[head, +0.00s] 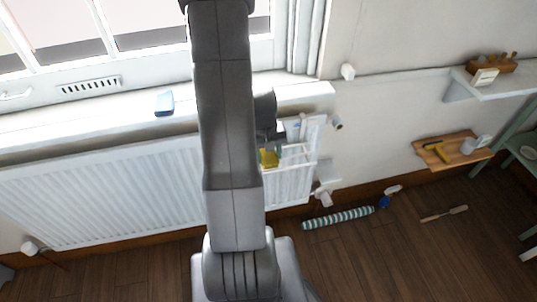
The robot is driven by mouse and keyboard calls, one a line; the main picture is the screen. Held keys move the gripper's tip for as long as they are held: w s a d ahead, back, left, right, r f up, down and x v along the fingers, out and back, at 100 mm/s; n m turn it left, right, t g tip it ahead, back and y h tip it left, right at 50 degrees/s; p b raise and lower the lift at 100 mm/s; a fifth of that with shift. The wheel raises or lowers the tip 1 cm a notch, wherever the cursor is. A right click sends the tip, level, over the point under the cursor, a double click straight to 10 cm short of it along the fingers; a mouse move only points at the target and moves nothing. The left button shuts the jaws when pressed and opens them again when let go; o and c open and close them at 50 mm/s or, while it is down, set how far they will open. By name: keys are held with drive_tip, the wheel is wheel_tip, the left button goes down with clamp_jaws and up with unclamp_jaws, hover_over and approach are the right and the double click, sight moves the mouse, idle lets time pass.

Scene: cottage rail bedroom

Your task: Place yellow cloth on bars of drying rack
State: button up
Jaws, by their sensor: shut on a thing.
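The yellow cloth (269,159) is a small bunched patch in the head view, just right of my arm. My gripper (272,146) is above it and shut on it; the fingers are small and partly hidden by my arm. The white drying rack (290,180) hangs at the right end of the radiator. The cloth shows at the rack's upper left, in front of or over its bars. I cannot tell whether it touches them. My arm hides the rack's left side.
The white radiator (110,195) runs under the windowsill (60,128), where a blue item (165,103) lies. Wall shelves (455,150) are at right. A striped roll (338,218), a spray bottle (390,196) and a brush (444,214) lie or stand on the wooden floor.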

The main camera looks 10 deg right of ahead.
sight(265, 153)
drive_tip(key=shift+s+f, duration=0.1)
drive_tip(key=shift+f, duration=0.15)
drive_tip(key=shift+s+a+f+b, duration=0.1)
drive_tip(key=shift+s+f+b, duration=0.3)
drive_tip(key=shift+f+b, duration=0.25)
drive_tip(key=o, duration=1.2)
drive_tip(key=shift+r, duration=0.35)
drive_tip(key=r+p, duration=0.1)
drive_tip(key=r, duration=0.3)
drive_tip(key=r+p, duration=0.1)
drive_tip(key=r, duration=0.3)
drive_tip(key=w+r, duration=0.1)
drive_tip(key=r, duration=0.4)
drive_tip(key=shift+w+a+p, duration=0.1)
drive_tip(key=shift+a+p, duration=0.3)
